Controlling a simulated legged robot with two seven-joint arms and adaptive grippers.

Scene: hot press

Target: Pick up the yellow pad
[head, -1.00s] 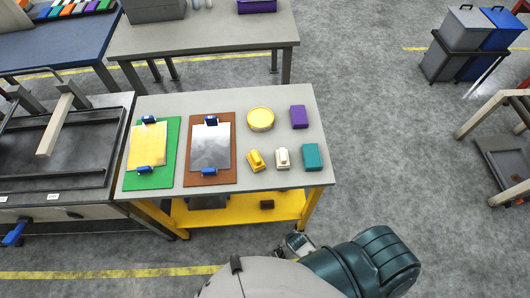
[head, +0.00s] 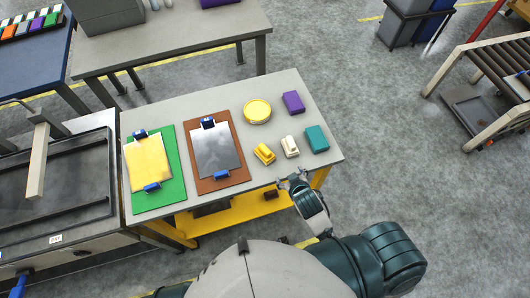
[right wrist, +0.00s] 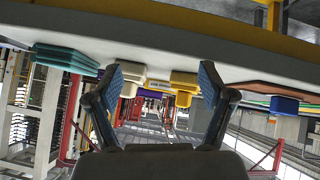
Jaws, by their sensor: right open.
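A small yellow pad with a raised grip (head: 264,153) lies near the front edge of the grey table, left of a similar white pad (head: 290,147). My right gripper (head: 292,180) is open and empty at the table's front edge, just short of the two pads. In the right wrist view the yellow pad (right wrist: 183,89) shows beyond my open fingers (right wrist: 163,95), toward the right finger, and the white pad (right wrist: 130,80) toward the left one. Neither pad is between the fingertips. My left gripper is out of view.
A teal block (head: 316,138) lies right of the white pad. A round yellow tin (head: 257,111) and a purple block (head: 293,102) lie behind. A brown board (head: 238,178) with a clipped metal sheet is to the left, beside a green board (head: 175,192) with a yellow sheet.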

